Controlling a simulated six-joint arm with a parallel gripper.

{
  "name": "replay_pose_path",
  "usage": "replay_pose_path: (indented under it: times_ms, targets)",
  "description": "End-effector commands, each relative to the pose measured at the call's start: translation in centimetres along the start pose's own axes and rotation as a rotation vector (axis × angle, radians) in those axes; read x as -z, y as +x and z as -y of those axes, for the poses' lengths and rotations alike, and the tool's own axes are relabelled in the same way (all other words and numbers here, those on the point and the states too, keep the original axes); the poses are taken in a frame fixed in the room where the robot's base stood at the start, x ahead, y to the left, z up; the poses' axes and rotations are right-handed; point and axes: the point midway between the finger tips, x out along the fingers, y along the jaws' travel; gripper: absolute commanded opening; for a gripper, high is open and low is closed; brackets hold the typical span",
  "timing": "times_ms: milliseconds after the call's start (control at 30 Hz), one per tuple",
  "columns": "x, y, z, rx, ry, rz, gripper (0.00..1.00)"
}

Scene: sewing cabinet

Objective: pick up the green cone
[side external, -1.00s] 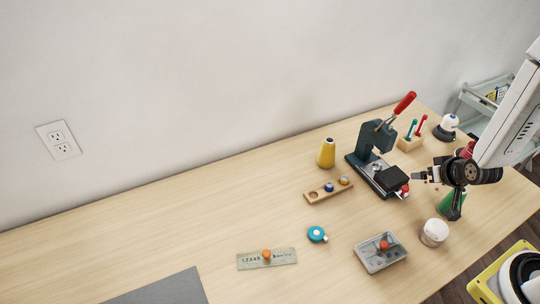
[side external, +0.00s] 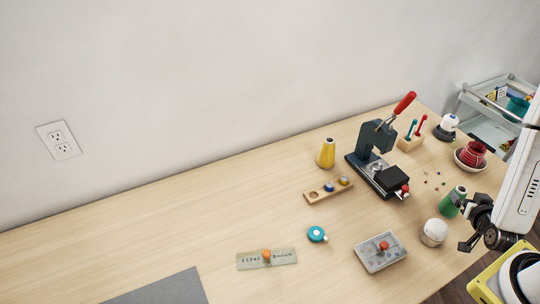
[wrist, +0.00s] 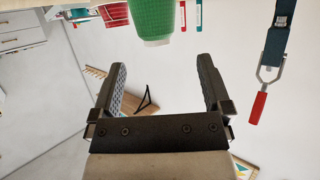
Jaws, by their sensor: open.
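The green cone (side external: 452,202) stands upright on the table at the right in the side view, partly behind my arm. In the wrist view the green cone (wrist: 153,18) is cut off by the top edge, just beyond my fingertips. My gripper (side external: 466,226) is on the near right side of the cone, pointing towards it. In the wrist view my gripper (wrist: 162,66) has its fingers wide apart with nothing between them. I cannot tell from the side view whether a finger touches the cone.
A white round jar (side external: 434,232) stands close to the cone, with a clear box (side external: 381,252) left of it. A red spool (side external: 473,153) sits in a bowl behind. Several small bits (side external: 436,180) lie between the cone and the press (side external: 376,165). The table's left is mostly free.

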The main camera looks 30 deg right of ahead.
Motion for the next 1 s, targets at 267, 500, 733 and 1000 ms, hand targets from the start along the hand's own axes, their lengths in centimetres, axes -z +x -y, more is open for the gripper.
replay_pose_path:
  times_ms: [267,500,733,1000]
  targets:
    - [-0.2,-0.1,-0.3,-0.010,0.004,-0.010,0.99]
    - [-0.2,1.5,-0.3,-0.009,0.004,-0.010,0.99]
    - [-0.2,2.4,-0.3,-0.010,0.005,-0.008,0.99]
    - [-0.1,3.4,-0.3,-0.009,0.004,-0.010,0.99]
